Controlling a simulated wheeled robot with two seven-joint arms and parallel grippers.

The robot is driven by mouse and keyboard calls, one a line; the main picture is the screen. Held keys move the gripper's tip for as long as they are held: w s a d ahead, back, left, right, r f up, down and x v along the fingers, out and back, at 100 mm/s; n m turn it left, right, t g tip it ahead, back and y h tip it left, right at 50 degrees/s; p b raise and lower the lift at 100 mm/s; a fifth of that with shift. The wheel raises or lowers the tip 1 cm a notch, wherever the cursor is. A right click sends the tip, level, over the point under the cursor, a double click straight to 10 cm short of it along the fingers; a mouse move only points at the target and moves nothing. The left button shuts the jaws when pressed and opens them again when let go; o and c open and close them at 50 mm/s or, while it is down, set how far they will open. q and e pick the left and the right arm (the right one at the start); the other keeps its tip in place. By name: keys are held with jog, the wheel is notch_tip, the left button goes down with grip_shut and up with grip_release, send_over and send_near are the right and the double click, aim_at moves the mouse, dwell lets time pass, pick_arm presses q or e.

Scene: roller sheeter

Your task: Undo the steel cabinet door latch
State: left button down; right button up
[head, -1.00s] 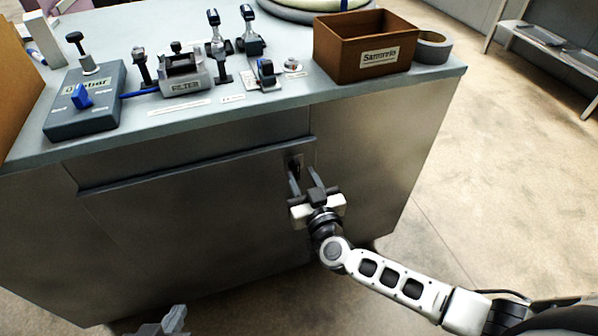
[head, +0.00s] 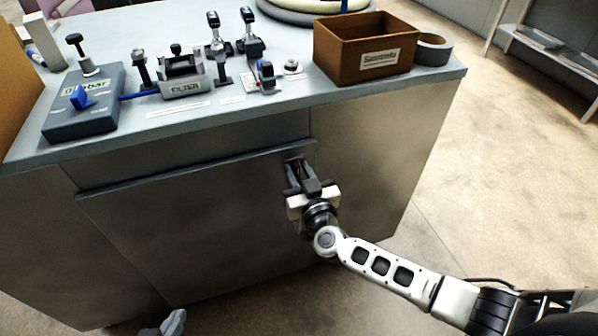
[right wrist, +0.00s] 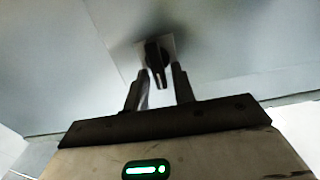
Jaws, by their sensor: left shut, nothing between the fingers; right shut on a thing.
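The steel cabinet door (head: 180,225) is a flat grey panel on the cabinet front, below a long dark ledge. Its latch (right wrist: 154,52) is a small black turn handle on a pale plate in the right wrist view, pointing down toward my gripper. My right gripper (head: 295,171) is at the latch near the door's upper right corner, shut on the handle with a finger on each side. The fingers also show in the right wrist view (right wrist: 160,80). In the head view they mostly hide the latch. My left gripper (head: 173,323) is shut and empty at the bottom edge, partly cut off.
The cabinet's worktop (head: 240,113) holds a grey gauge box (head: 85,115), a filter block (head: 183,85), several small levers, a brown open box (head: 365,55) and a grey tape roll (head: 432,50). The floor to the right is clear.

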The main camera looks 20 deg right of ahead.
jog(key=shift+d+m, duration=0.1)
jog(key=shift+m, duration=1)
pick_arm(q)
jog(key=b, duration=0.2)
jog(key=f+b, duration=0.1)
jog(key=b, duration=0.1)
jog(key=shift+d+f, duration=0.2)
jog(key=shift+f, duration=0.1)
pick_arm(e)
jog(key=m, duration=0.5)
jog(key=f+m, duration=0.1)
jog(key=m, duration=0.4)
jog(key=d+m, duration=0.1)
jog(key=m, duration=0.4)
jog(key=shift+f, duration=0.25)
pick_arm(q)
jog(key=shift+r, duration=0.15)
pick_arm(e)
jog(key=shift+m, duration=0.4)
jog(key=o, duration=0.7)
